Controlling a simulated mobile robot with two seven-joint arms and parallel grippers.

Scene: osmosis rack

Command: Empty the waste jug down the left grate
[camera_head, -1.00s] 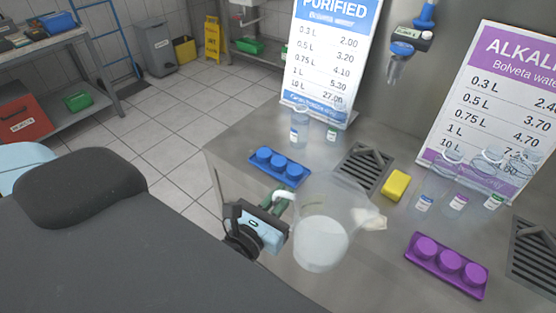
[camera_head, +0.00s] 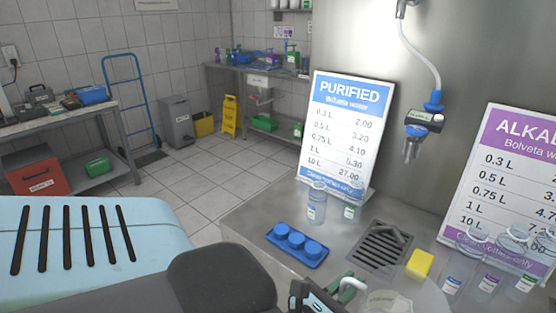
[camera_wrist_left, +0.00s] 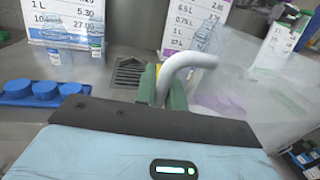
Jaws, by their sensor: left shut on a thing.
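My left gripper (camera_head: 340,290) is at the bottom of the head view, shut on the handle of the clear waste jug (camera_head: 392,302). Only the jug's upper part shows there; its lower part is cut off by the frame edge. In the left wrist view the green fingers (camera_wrist_left: 163,88) close around the white handle (camera_wrist_left: 190,62), and the clear jug wall (camera_wrist_left: 245,75) is to the right. The left grate (camera_head: 383,247) is a dark slotted drain in the steel counter, just beyond the gripper and jug. It also shows in the left wrist view (camera_wrist_left: 128,72). My right gripper is out of view.
A blue tray with caps (camera_head: 297,246) is left of the grate. A yellow sponge (camera_head: 420,264) is right of it. Clear bottles (camera_head: 317,204) stand behind by the purified sign (camera_head: 345,125), others (camera_head: 468,262) by the alkaline sign. A tap (camera_head: 413,145) hangs above.

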